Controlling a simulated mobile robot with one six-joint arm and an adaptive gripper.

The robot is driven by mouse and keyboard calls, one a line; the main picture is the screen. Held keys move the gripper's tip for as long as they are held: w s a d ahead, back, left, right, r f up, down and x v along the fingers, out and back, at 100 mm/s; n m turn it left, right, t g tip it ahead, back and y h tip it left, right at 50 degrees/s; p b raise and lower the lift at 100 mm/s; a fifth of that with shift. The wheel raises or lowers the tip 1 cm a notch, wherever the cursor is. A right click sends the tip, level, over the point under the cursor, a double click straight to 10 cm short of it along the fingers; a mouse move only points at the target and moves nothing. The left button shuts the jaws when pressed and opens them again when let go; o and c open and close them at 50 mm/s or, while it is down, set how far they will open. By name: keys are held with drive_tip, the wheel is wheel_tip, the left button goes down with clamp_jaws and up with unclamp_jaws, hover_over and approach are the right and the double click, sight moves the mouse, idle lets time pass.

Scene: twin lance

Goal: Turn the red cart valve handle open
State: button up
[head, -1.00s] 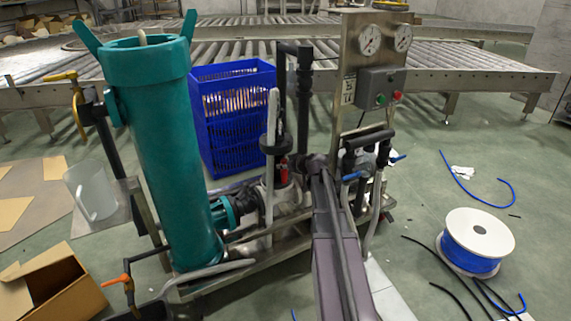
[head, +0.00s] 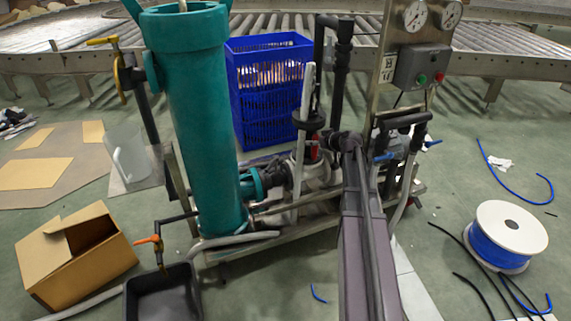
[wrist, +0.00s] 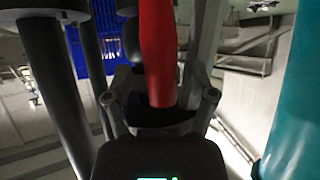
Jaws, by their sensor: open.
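The red valve handle (head: 315,150) shows as a small red piece on the cart, left of the end of my arm. In the wrist view the red handle (wrist: 158,50) runs down the middle, large and close, between the fingers of my gripper (wrist: 160,75). The gripper is open, with a finger on each side of the handle. I cannot tell whether either finger touches it. In the head view my gripper (head: 345,140) is seen end-on from behind and is mostly hidden by my arm. The valve body under the handle is mostly hidden in the wrist view.
The cart carries a teal cylinder (head: 195,120), black pipes and a gauge panel (head: 405,60). A blue crate (head: 265,90) stands behind. The teal cylinder (wrist: 295,100) and dark pipes (wrist: 50,80) flank my gripper. A cable spool (head: 510,225) and cardboard box (head: 75,255) are on the floor.

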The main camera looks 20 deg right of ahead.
drive_tip(key=m+y+b, duration=0.1)
drive_tip(key=d+m+y+b, duration=0.1)
drive_tip(key=shift+w+d+f+m+t, duration=0.1)
drive_tip(key=shift+d+f+m+t, duration=0.05)
drive_tip(key=shift+f+m+t, duration=0.2)
drive_tip(key=shift+d+r+y+b, duration=0.1)
drive_tip(key=shift+y+b, duration=0.2)
drive_tip(key=p+v, duration=0.5)
drive_tip(key=v, duration=0.9)
drive_tip(key=shift+w+a+f+m+g+h+b, duration=2)
drive_tip(key=shift+a+f+m+g, duration=2.4)
drive_tip(key=shift+a+f, duration=2.9)
drive_tip(key=w+a+r+m+g+h+b, duration=0.1)
drive_tip(key=w+a+m+h, duration=0.3)
drive_tip(key=a+m+h, duration=0.5)
drive_tip(key=shift+w+a+r+g+h+b, duration=0.25)
drive_tip(key=shift+a+r+g+h+b, duration=0.2)
drive_tip(key=shift+a+r+h, duration=0.25)
drive_tip(key=shift+d+m, duration=0.1)
drive_tip(key=shift+m, duration=0.15)
